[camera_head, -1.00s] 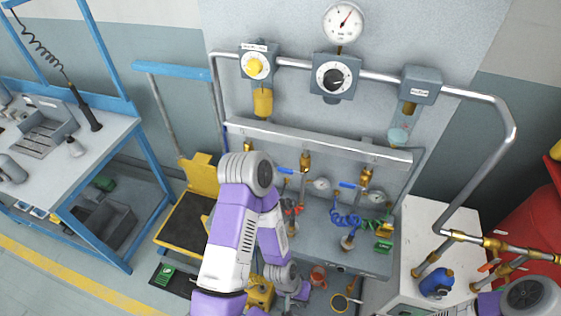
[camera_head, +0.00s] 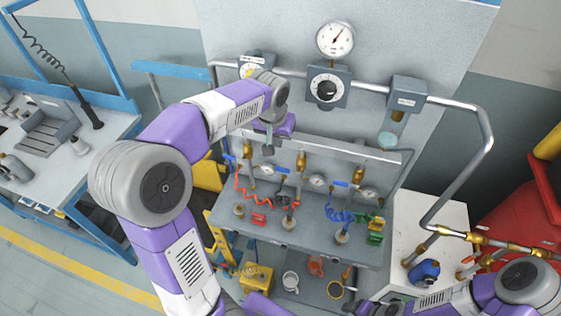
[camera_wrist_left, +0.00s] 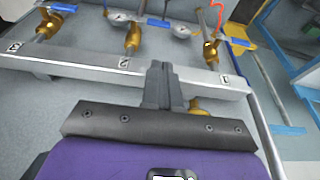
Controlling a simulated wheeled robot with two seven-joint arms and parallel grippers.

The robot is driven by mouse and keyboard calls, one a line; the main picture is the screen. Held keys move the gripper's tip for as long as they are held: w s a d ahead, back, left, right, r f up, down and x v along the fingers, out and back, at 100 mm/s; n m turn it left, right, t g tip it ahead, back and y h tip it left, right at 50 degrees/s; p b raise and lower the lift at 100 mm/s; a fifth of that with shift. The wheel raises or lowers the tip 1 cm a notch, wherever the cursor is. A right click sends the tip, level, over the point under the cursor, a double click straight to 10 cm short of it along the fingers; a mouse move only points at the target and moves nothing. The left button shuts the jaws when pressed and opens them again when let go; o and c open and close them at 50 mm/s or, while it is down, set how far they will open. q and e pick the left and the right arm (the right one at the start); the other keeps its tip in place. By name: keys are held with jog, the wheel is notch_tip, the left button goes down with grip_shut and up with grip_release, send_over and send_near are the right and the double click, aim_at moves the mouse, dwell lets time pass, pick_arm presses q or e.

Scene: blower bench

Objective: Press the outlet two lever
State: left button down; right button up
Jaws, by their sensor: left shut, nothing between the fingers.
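The outlet bar (camera_head: 330,146) is a grey metal rail with brass valves and blue levers beneath it. Number labels show on it in the wrist view. The valve by label 2 is the middle one (camera_wrist_left: 133,37); its blue lever (camera_wrist_left: 160,22) sticks out sideways. In the head view this lever (camera_head: 282,171) shows left of the middle brass valve (camera_head: 301,160). My left gripper (camera_head: 268,149) is shut and empty, in front of the bar's left part. In the wrist view its fingertips (camera_wrist_left: 160,68) overlap the bar between labels 2 and 1, apart from the lever.
Outlet three's blue lever (camera_head: 341,184) is to the right. Red and blue coiled hoses (camera_head: 340,214) sit on the grey bench (camera_head: 305,242). A pipe with a dial gauge (camera_head: 335,39) runs above. My right forearm shows at the lower right; its gripper is out of frame.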

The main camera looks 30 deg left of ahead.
pick_arm(q)
jog(key=shift+f, duration=0.1)
send_near(282, 168)
jog(key=x, duration=0.5)
jog(key=shift+w+a+f+b, duration=0.15)
jog(key=shift+w+f+b, duration=0.1)
jog(key=shift+f+b, duration=0.35)
jog(key=shift+f, duration=0.15)
